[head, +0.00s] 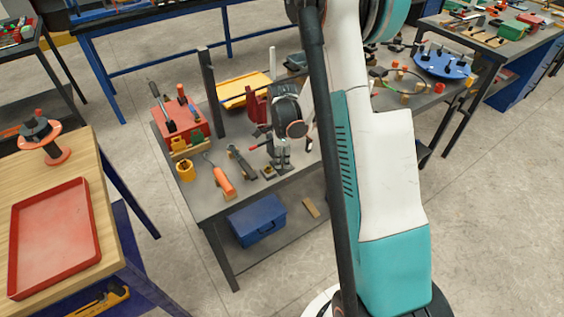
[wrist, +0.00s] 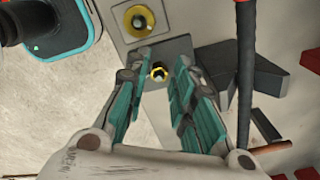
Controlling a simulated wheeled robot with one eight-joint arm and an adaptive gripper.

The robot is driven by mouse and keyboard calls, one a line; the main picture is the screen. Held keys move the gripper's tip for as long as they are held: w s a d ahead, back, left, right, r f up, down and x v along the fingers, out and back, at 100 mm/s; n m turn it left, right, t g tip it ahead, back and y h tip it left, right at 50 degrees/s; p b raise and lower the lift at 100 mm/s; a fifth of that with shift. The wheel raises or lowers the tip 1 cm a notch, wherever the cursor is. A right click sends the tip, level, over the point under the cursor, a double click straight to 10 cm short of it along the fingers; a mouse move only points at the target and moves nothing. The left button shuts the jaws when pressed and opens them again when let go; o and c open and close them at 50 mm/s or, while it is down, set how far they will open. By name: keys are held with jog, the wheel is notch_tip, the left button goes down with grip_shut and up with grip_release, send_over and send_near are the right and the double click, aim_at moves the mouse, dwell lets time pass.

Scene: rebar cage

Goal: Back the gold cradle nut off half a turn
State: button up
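A small gold nut (wrist: 158,72) sits on a dark grey block (wrist: 172,52) in the wrist view. I take it for the cradle nut. My gripper (wrist: 160,62) is open, with one teal finger on each side of the nut in the picture. Gaps show between the nut and both fingers, and nothing is held. I cannot tell how far the fingertips are above the block. In the head view my gripper (head: 281,160) points down over the middle bench (head: 212,208). The nut is too small to make out there.
A round yellow thing (wrist: 139,20) lies beyond the block. On the bench are an orange-handled tool (head: 223,182), a yellow cup (head: 185,170) and a red box (head: 180,122).

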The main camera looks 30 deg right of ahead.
jog(key=shift+f, duration=0.5)
grip_shut()
jog(key=shift+n, duration=0.3)
